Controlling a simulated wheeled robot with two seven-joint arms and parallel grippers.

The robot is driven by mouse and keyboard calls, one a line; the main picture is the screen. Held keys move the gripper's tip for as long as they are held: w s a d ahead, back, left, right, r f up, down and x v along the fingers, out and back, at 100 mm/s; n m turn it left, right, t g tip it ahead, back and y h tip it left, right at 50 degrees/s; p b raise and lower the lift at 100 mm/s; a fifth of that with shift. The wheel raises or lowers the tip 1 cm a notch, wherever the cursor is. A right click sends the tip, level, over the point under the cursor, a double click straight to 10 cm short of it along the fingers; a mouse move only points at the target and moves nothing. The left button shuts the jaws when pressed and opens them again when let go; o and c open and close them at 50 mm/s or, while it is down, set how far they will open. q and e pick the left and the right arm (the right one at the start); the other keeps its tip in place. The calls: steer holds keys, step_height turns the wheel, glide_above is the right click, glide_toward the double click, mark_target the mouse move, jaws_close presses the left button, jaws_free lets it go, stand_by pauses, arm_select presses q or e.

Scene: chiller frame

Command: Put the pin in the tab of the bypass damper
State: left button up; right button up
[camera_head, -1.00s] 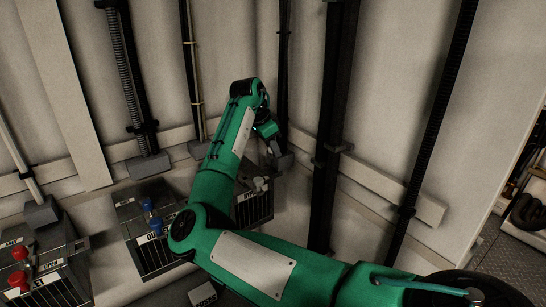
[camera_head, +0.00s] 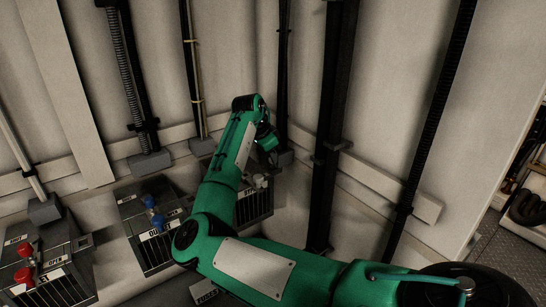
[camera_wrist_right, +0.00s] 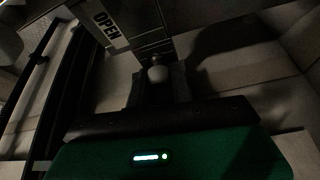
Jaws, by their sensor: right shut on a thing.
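My right gripper (camera_wrist_right: 158,84) is at the grey box at the back (camera_head: 255,205), partly behind my forearm in the head view. In the right wrist view its two dark fingers close on a small round pale knob (camera_wrist_right: 157,73), just in front of a plate with an "OPEN" label (camera_wrist_right: 106,25). The knob is dim, and I cannot tell whether it is the pin's head or a lever's end. The tab of the bypass damper cannot be made out. My left gripper is in neither view.
A grey box with two red knobs (camera_head: 25,262) stands at the left. A box with blue knobs (camera_head: 154,212) stands between it and my arm. Dark vertical posts (camera_head: 330,140) and conduits run up the walls.

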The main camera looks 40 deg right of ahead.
steer(key=o, duration=0.9)
steer(key=shift+a+f, duration=0.1)
steer(key=shift+f, duration=0.3)
steer(key=shift+o, duration=0.2)
steer(key=shift+f, duration=0.2)
steer(key=b+v, duration=0.4)
steer(key=v, duration=0.9)
steer(key=shift+d+r, duration=0.3)
steer(key=shift+r, duration=0.2)
steer(key=shift+f, duration=0.1)
